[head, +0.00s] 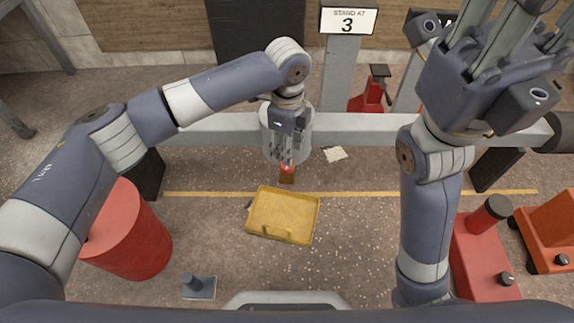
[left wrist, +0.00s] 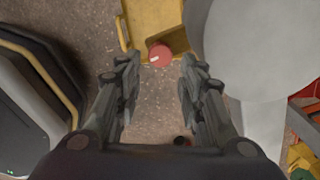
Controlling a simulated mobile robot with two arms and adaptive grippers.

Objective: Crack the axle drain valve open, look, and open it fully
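The drain valve shows as a red round knob (head: 287,168) on a small brown block below the grey tank (head: 273,140). In the left wrist view the red knob (left wrist: 159,55) has a pale mark and lies just beyond the gap between my fingertips. My left gripper (head: 285,160) points down at the knob from above; its fingers (left wrist: 156,66) are spread apart on both sides, with no clear contact. My right gripper (head: 515,30) is raised at the upper right, away from the valve, its fingers apart and empty; their tips are partly cut off.
A yellow tray (head: 262,190) lies on the floor just in front of the valve. A grey beam (head: 360,127) crosses behind my arms. A red drum (head: 130,240) stands at left, red jacks (head: 480,245) at right. A pale patch (head: 335,154) lies on the floor.

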